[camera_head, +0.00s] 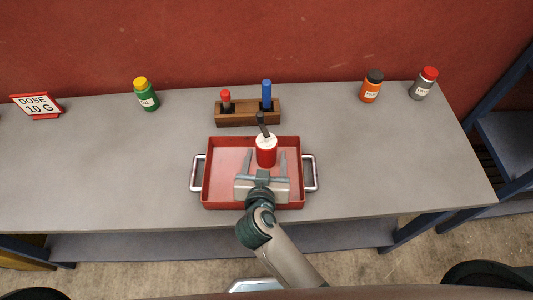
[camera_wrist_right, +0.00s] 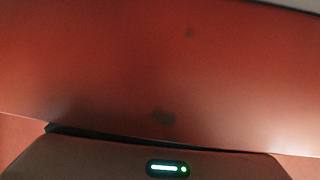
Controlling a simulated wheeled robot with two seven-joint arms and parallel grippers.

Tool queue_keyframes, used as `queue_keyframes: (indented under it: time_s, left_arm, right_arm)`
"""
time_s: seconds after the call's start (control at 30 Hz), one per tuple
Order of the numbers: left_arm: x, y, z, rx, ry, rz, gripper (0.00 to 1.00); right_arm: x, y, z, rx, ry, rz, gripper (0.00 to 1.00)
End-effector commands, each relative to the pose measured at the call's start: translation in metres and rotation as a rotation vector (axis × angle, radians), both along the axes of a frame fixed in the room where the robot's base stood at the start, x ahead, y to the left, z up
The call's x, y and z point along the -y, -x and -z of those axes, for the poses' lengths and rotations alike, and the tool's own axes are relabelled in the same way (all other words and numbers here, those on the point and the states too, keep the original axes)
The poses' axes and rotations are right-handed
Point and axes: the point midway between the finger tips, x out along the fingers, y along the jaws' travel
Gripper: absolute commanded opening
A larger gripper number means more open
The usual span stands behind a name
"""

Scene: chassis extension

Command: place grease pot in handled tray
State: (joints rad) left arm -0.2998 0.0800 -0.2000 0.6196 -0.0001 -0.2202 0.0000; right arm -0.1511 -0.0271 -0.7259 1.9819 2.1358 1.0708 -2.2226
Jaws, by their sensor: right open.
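The red grease pot (camera_head: 266,157), with a white lid and a dark brush handle sticking up, appears upright inside the red handled tray (camera_head: 226,196), near its far wall. Whether its base touches the tray floor cannot be told. My right gripper (camera_head: 267,155) reaches over the tray from the near side. Its fingers are open, one on each side of the pot, with gaps visible. The right wrist view shows only a blurred red surface (camera_wrist_right: 160,70), which I cannot identify for certain. My left gripper is not in view.
Behind the tray is a wooden block (camera_head: 247,119) holding a red-topped and a blue tool. A green jar (camera_head: 147,99), an orange jar (camera_head: 371,88), a grey jar (camera_head: 422,86) and a dose sign (camera_head: 37,106) stand along the back. The grey bench (camera_head: 390,160) is clear at both sides.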

Motion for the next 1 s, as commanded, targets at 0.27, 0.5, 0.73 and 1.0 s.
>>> queue_keyframes:
  time_s: [0.27,0.5,0.73,1.0]
  left_arm:
    - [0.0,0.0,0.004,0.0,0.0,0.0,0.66]
    - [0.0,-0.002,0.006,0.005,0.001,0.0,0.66]
    - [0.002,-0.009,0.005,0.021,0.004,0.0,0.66]
    - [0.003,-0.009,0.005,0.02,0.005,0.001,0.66]
  right_arm:
    - [-0.007,0.046,-0.018,-0.002,-0.001,-0.001,0.63]
    - [-0.011,0.078,-0.032,-0.002,-0.001,0.0,0.63]
    - [-0.013,0.088,-0.037,-0.001,0.0,0.0,0.63]
    - [-0.013,0.088,-0.037,-0.001,0.0,0.0,0.63]
